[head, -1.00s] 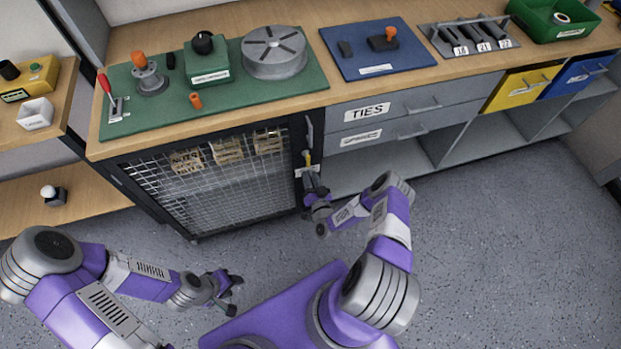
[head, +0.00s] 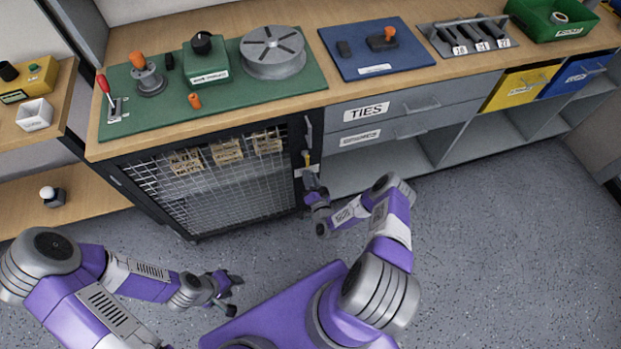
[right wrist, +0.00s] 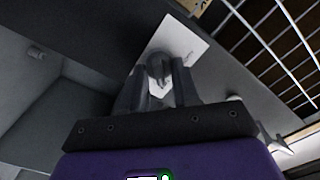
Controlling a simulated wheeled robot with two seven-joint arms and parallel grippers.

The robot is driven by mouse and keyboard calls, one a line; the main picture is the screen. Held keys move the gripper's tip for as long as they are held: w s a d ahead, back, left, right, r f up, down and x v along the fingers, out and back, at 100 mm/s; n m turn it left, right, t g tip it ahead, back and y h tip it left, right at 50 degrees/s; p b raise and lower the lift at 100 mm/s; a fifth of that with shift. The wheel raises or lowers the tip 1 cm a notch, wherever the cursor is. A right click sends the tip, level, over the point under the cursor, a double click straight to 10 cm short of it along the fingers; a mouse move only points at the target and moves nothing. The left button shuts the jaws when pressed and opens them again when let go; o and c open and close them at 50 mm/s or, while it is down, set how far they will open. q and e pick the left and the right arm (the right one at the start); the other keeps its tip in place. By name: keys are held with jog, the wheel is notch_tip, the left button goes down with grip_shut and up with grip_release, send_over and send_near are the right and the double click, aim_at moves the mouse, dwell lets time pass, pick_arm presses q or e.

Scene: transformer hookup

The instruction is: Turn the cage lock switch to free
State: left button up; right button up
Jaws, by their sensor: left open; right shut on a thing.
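The cage (head: 215,190) is a dark-framed cabinet with a wire mesh door under the bench. Its lock switch sits on the right post by a small white label plate (head: 299,172), with a yellow part (head: 307,158) showing just above my gripper. My right gripper (head: 311,183) is at this switch. In the right wrist view my right gripper (right wrist: 165,80) is shut on the grey switch knob (right wrist: 158,66) in front of a white label plate (right wrist: 182,48). The label's wording is too blurred to read. My left gripper (head: 229,280) is open and empty above the floor, away from the cage.
Wooden crate-like pieces (head: 226,152) are inside the cage behind the mesh. The bench holds a green mat (head: 140,123) and a blue mat (head: 350,64) with parts. Grey drawers (head: 410,128) and open shelves stand right of the cage. The floor in front is clear.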

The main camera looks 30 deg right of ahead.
jog(key=o, duration=1)
jog(key=shift+p+v, duration=1.15)
jog(key=shift+v, duration=2.65)
